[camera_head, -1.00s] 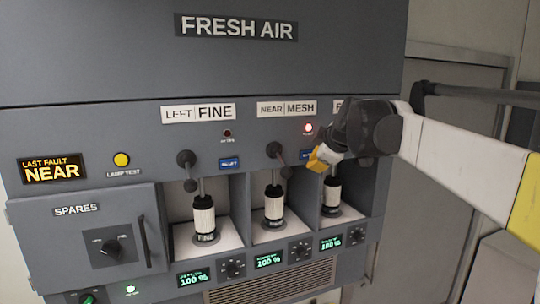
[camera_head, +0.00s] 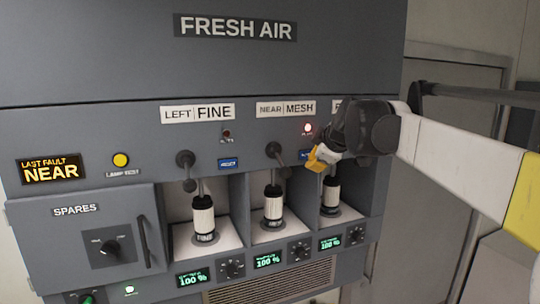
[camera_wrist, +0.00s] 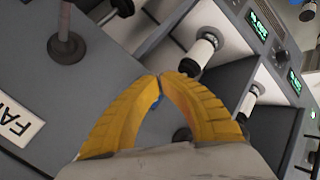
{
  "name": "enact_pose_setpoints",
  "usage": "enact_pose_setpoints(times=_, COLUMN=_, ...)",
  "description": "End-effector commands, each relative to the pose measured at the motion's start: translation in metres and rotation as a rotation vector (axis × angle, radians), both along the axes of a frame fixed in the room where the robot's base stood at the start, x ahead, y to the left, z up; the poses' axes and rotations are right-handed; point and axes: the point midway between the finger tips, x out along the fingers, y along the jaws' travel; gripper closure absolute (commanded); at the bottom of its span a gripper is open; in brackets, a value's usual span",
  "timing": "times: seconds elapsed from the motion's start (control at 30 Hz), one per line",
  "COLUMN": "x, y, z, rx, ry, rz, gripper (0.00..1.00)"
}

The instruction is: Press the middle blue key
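The panel has a blue key (camera_head: 228,163) under the LEFT FINE label. A second blue key (camera_head: 305,155), under the NEAR MESH label, is partly hidden by my gripper (camera_head: 313,162). My yellow-fingered gripper is in front of the panel at the right edge of this middle key. In the wrist view the two fingertips (camera_wrist: 160,77) meet, with nothing seen held. A bit of blue (camera_wrist: 155,102) shows between the fingers, just behind the tips. I cannot tell whether the tips touch the key. Any key at the right column is hidden by my arm.
A knobbed lever (camera_head: 274,150) stands out left of the middle key. A lit red lamp (camera_head: 307,128) is above it. White cartridges (camera_head: 273,205) stand in open bays below. A yellow lamp test button (camera_head: 120,160) is at the left.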

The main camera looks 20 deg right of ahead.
Motion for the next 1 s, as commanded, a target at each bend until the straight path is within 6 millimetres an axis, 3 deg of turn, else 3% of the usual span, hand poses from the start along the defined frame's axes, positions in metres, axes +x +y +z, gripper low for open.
enact_pose_setpoints(times=1.0, x=0.0116, y=0.0006, z=0.0001, rx=-0.001, ry=0.0, rz=0.001, gripper=1.0)
